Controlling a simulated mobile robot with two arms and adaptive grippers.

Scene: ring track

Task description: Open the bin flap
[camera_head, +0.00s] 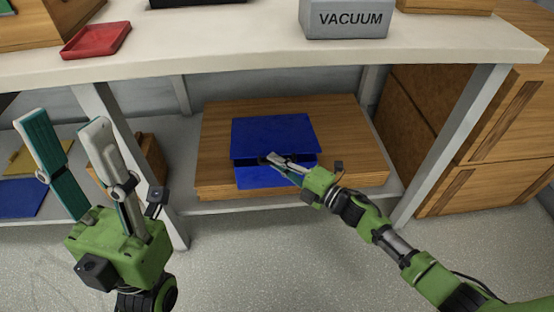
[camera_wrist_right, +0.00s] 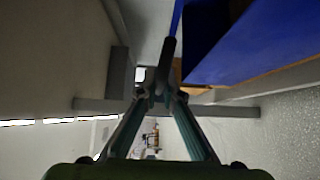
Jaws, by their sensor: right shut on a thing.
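The blue bin (camera_head: 258,178) sits on a wooden board on the lower shelf, under the counter. Its flat blue flap (camera_head: 273,134) is on top, with a dark gap between the flap's front edge and the bin's front wall. My right gripper (camera_head: 270,159) is shut on the flap at that front edge; its fingertips partly hide the gap. In the right wrist view, the fingers (camera_wrist_right: 168,62) meet at a thin blue edge, with the blue bin wall (camera_wrist_right: 265,45) to the right. My left gripper (camera_head: 62,120) is raised at the left, open and empty.
The white counter (camera_head: 230,50) overhangs the shelf, with a red tray (camera_head: 96,39) and a grey VACUUM box (camera_head: 345,18) on it. Its legs (camera_head: 455,140) stand either side of the wooden board (camera_head: 215,140). Wooden cabinets (camera_head: 490,150) stand at the right. The floor in front is clear.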

